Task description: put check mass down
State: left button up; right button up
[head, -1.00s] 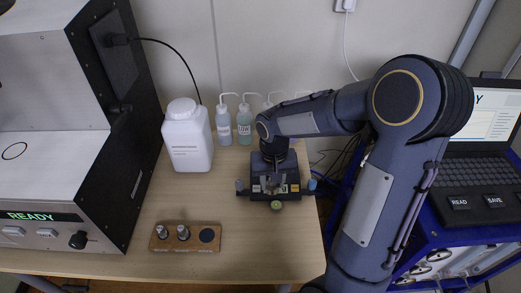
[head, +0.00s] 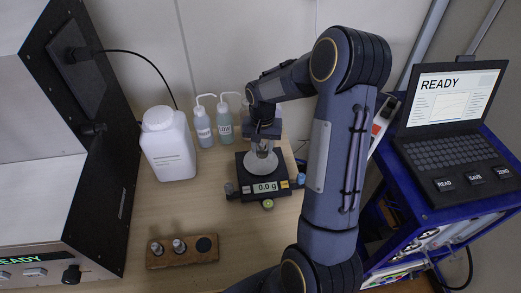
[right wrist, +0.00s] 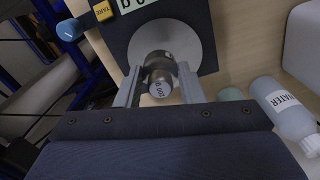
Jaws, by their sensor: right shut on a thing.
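My right gripper (head: 263,148) is above the round pale pan (head: 262,166) of the dark balance (head: 233,175). It is shut on a small metal check mass (right wrist: 160,86), whose marked end faces the right wrist camera. The pan (right wrist: 193,35) lies behind the mass in that view. The balance display (head: 265,188) reads 0.0 g. I cannot see clearly how large the gap between mass and pan is. My left gripper is not in view.
A wooden block (head: 165,261) at the front holds two metal masses and a dark round spot. A white jug (head: 168,145) and wash bottles (head: 223,125) stand behind and left of the balance. A large analyser (head: 85,190) is at left; a laptop (head: 450,125) is at right.

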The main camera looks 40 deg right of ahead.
aim_at(261, 147)
jog(key=w+f, duration=0.1)
jog(key=f, duration=0.1)
jog(key=shift+w+d+f, duration=0.3)
jog(key=shift+w+d, duration=0.05)
jog(key=shift+d, duration=0.05)
jog(key=shift+f, duration=1.65)
jog(key=o, duration=1.1)
jog(key=shift+r, duration=0.1)
notch_tip(261, 147, up, 12)
jog(key=shift+r, duration=0.15)
jog(key=s+a+r+n+t+y, duration=0.1)
jog(key=s+a+r+n+t, duration=0.1)
jog(key=s+a+r, duration=0.5)
jog(key=s+a+r+n+t+y, duration=0.2)
jog(key=s+a+r+n, duration=0.1)
jog(key=s+a, duration=0.5)
jog(key=s, duration=0.1)
jog(key=s+a+f+n+t, duration=0.1)
jog(key=s, duration=0.2)
jog(key=s+a+n, duration=0.1)
jog(key=s+a, duration=0.1)
jog(key=s, duration=0.1)
jog(key=shift+s+f+t+y, duration=0.25)
jog(key=shift+f+t+y, duration=0.05)
jog(key=shift+y, duration=0.1)
